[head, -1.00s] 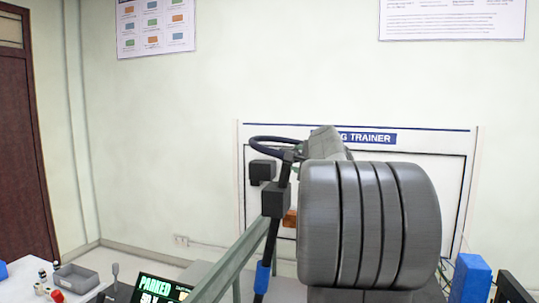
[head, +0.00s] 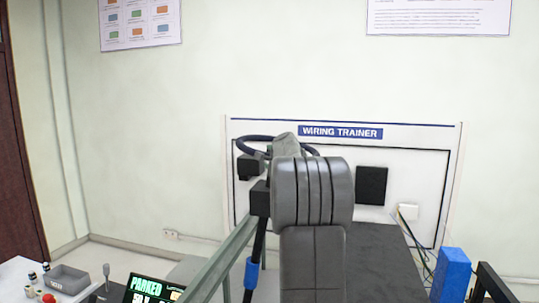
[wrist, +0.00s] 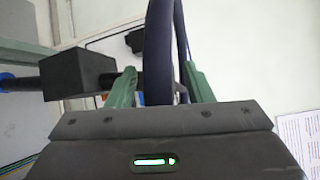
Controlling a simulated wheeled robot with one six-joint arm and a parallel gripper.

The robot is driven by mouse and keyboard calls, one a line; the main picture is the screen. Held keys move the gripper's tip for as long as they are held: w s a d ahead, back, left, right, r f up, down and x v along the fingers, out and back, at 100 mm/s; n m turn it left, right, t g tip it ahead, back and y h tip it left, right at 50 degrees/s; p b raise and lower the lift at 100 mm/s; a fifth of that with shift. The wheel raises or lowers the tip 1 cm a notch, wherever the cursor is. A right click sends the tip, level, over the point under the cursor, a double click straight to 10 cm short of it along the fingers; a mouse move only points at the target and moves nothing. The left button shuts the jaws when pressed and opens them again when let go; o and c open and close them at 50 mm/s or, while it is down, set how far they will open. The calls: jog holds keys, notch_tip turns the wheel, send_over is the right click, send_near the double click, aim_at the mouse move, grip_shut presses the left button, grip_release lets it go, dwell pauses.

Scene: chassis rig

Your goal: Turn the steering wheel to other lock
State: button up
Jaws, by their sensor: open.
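The steering wheel (head: 250,139) is a dark navy ring in the head view, partly hidden behind my arm. In the wrist view its rim (wrist: 160,50) runs up and down between the two green fingers of my gripper (wrist: 160,88). The fingers stand apart, one on each side of the rim, with visible gaps, so my gripper is open around it and not clamped. A black box (wrist: 78,72) on a dark shaft sits left of the fingers. The gripper's fingers are hidden in the head view.
A green sloping frame rail (head: 222,258) lies left of my arm. A screen reading PARKED (head: 150,289) and a grey tray (head: 70,280) are at lower left. A wiring trainer board (head: 400,137) stands behind. A blue block (head: 452,275) is at lower right.

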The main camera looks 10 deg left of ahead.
grip_shut()
dwell(0.3)
jog(key=shift+d+f+b, duration=0.15)
jog(key=shift+b, duration=0.4)
